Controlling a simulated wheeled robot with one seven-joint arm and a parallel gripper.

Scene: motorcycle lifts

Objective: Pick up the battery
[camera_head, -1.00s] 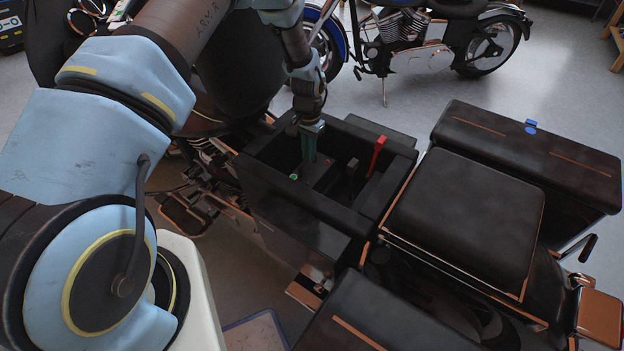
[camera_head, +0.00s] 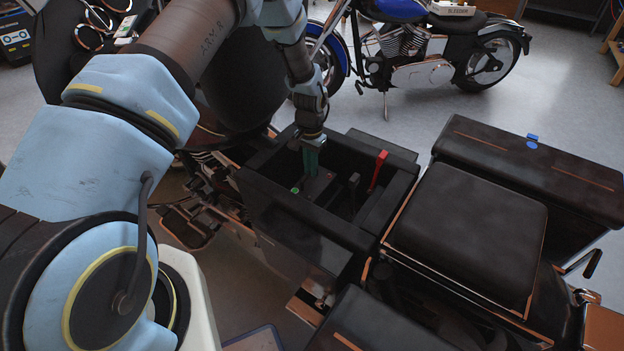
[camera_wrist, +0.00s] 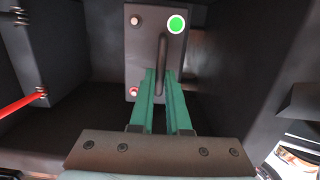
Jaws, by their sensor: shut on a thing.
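The battery (camera_head: 318,187) is a dark box inside the open black compartment (camera_head: 290,225) of the motorcycle. The wrist view shows its top (camera_wrist: 144,42) with a green round mark, terminals and a black handle bar. My gripper (camera_head: 311,168) reaches down into the compartment from above. Its green fingers (camera_wrist: 161,85) are shut on the battery's handle. The battery's lower part is hidden by the compartment walls, so I cannot tell whether it touches the floor.
A red lever or cable (camera_head: 378,171) and a black upright piece (camera_head: 353,186) stand inside the compartment, right of the battery. The seat (camera_head: 468,240) and side cases (camera_head: 530,165) lie to the right. Another motorcycle (camera_head: 420,55) stands behind on open floor.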

